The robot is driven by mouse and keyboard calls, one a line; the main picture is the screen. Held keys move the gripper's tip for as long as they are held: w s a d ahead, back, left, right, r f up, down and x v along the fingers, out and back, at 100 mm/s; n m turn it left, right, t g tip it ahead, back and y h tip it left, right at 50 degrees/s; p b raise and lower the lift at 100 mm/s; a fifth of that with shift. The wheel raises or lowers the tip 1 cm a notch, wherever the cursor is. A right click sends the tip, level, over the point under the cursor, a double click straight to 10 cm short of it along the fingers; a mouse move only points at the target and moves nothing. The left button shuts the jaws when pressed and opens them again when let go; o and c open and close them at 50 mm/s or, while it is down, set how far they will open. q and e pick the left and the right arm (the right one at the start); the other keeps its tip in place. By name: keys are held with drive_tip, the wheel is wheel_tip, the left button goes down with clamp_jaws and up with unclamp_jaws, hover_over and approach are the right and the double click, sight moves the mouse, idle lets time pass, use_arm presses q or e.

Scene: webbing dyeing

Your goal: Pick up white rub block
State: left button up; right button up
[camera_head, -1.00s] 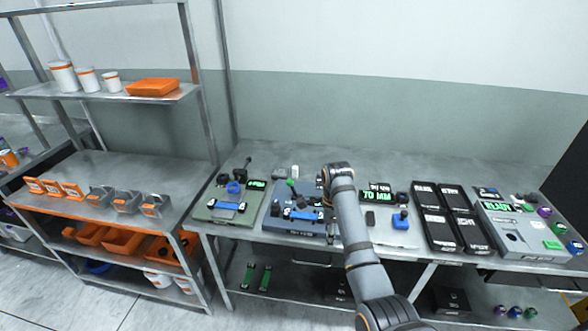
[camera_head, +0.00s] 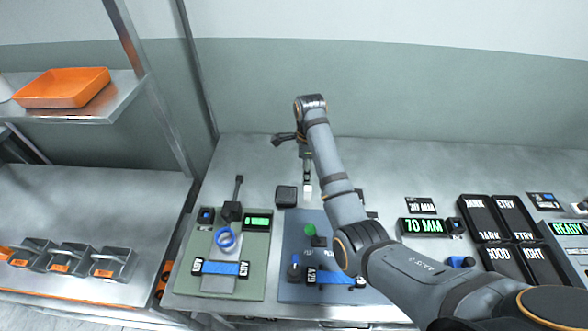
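The white rub block (camera_head: 308,191) is a small pale block on the bench behind the blue-grey board, right of a dark square block (camera_head: 287,196). My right arm reaches in from the lower right. Its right gripper (camera_head: 307,178) points down, directly above the white block and close to it or touching it. The fingers are small and seen edge-on, so I cannot tell whether they are open or shut, or whether they grip the block. My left gripper is out of view.
A green board (camera_head: 215,278) with a blue strap lies at the left front. The blue-grey board (camera_head: 298,228) is partly hidden by my arm. A 70 MM display (camera_head: 424,227) and black trays (camera_head: 488,217) stand right. The bench behind is clear.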

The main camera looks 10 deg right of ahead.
sight(308, 188)
drive_tip(key=shift+s+d, duration=0.3)
drive_tip(key=shift+s, duration=0.45)
drive_tip(key=shift+s+a+f+p, duration=0.15)
drive_tip(key=shift+f+p, duration=0.1)
drive_tip(key=shift+f, duration=0.35)
drive_tip(key=shift+s+f+p, duration=0.15)
drive_tip(key=shift+f+p, duration=0.05)
drive_tip(key=shift+f, duration=0.4)
drive_tip(key=shift+w+f, duration=0.25)
drive_tip(key=shift+f, duration=0.25)
drive_tip(key=shift+w+f, duration=0.2)
drive_tip(key=shift+f, duration=0.25)
drive_tip(key=shift+s+f+p, duration=0.1)
drive_tip(key=shift+f+p, duration=0.35)
wheel_tip(308, 188, down, 4)
drive_tip(key=shift+s+r+p, duration=0.1)
drive_tip(key=shift+s+p, duration=0.05)
drive_tip(key=shift+p, duration=0.25)
drive_tip(key=shift+f, duration=0.25)
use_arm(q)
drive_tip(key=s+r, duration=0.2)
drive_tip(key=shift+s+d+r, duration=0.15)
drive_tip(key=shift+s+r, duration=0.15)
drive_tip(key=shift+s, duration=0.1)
use_arm(e)
clamp_jaws()
